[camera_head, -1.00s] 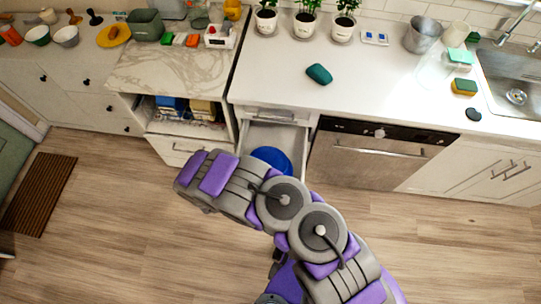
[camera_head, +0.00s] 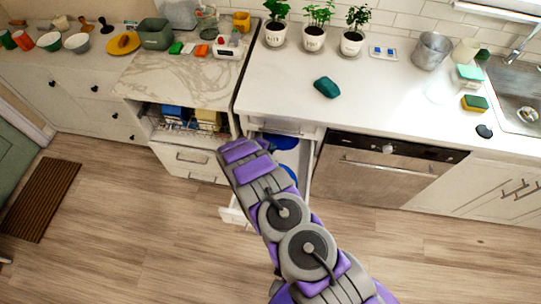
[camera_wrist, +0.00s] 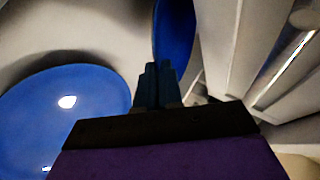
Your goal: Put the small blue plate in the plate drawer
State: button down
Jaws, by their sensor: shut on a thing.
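My gripper (camera_wrist: 157,85) is shut on the small blue plate (camera_wrist: 175,32), which stands nearly edge-on beyond the fingertips in the wrist view. In the head view a blue piece, apparently this plate (camera_head: 281,141), shows beyond the end of my arm, by the counter's front edge. The plate drawer (camera_head: 306,172) is pulled out under the counter. Another blue plate (camera_wrist: 60,105) lies flat in it, left of my fingers in the wrist view. It also shows in part beside my arm in the head view (camera_head: 291,172). My arm hides the fingers and much of the drawer there.
A dishwasher (camera_head: 385,178) is right of the drawer. An open rack (camera_head: 190,120) with blue and tan items is to the left. Potted plants (camera_head: 313,38) and a teal object (camera_head: 327,87) stand on the counter. The floor in front is clear.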

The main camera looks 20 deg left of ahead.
notch_tip(320, 180, down, 5)
jog(key=shift+s+d+f+b, duration=0.1)
jog(key=shift+b, duration=0.45)
jog(key=shift+w+f, duration=0.2)
jog(key=c, duration=1.3)
grip_release()
jog(key=shift+r, duration=0.1)
jog(key=p+v, duration=0.1)
jog(key=v, duration=1.1)
jog(key=shift+p, duration=0.35)
jog(key=shift+d+r, duration=0.1)
